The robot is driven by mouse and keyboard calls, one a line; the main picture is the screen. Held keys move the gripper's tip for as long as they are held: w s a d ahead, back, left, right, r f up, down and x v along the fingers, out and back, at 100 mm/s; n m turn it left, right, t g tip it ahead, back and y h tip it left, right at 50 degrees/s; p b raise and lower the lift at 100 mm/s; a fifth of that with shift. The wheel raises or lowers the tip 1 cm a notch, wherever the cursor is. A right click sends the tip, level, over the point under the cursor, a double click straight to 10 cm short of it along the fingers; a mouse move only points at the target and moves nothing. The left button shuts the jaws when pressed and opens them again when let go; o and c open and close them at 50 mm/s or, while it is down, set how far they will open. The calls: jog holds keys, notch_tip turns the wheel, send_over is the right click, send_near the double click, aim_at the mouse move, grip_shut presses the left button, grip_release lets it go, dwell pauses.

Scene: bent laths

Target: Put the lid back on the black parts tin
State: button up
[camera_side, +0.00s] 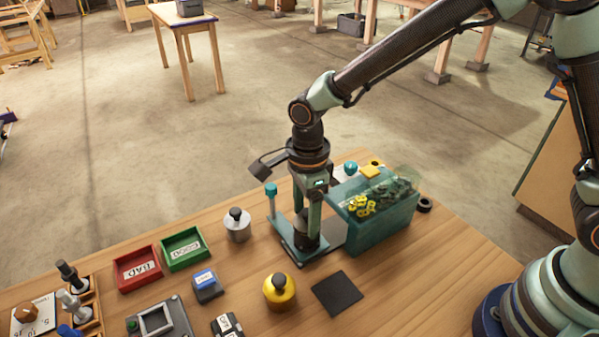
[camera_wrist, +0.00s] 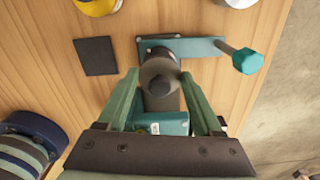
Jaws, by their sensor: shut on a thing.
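My gripper (camera_side: 309,240) points straight down at the middle of the table, its two green fingers on either side of a dark round piece. In the wrist view my gripper (camera_wrist: 162,82) is shut on this piece, the dark lid (camera_wrist: 157,70), which has a black knob facing the camera. The black tin (camera_side: 304,240) seems to be the dark body low between the fingers, largely hidden by them. I cannot tell whether the lid is seated on it or just above it.
A teal bin (camera_side: 378,232) with yellow parts stands close right of my gripper. A teal hex knob (camera_side: 271,189) rises at its left. A silver tin (camera_side: 238,226), a yellow tin (camera_side: 279,294), a black square mat (camera_side: 337,293) and red (camera_side: 137,268) and green (camera_side: 184,249) trays are nearby.

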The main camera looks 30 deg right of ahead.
dwell(0.3)
jog(key=o, duration=1.3)
jog(key=shift+o, duration=0.2)
jog(key=shift+r, duration=3.55)
grip_shut()
jog(key=shift+f, duration=0.4)
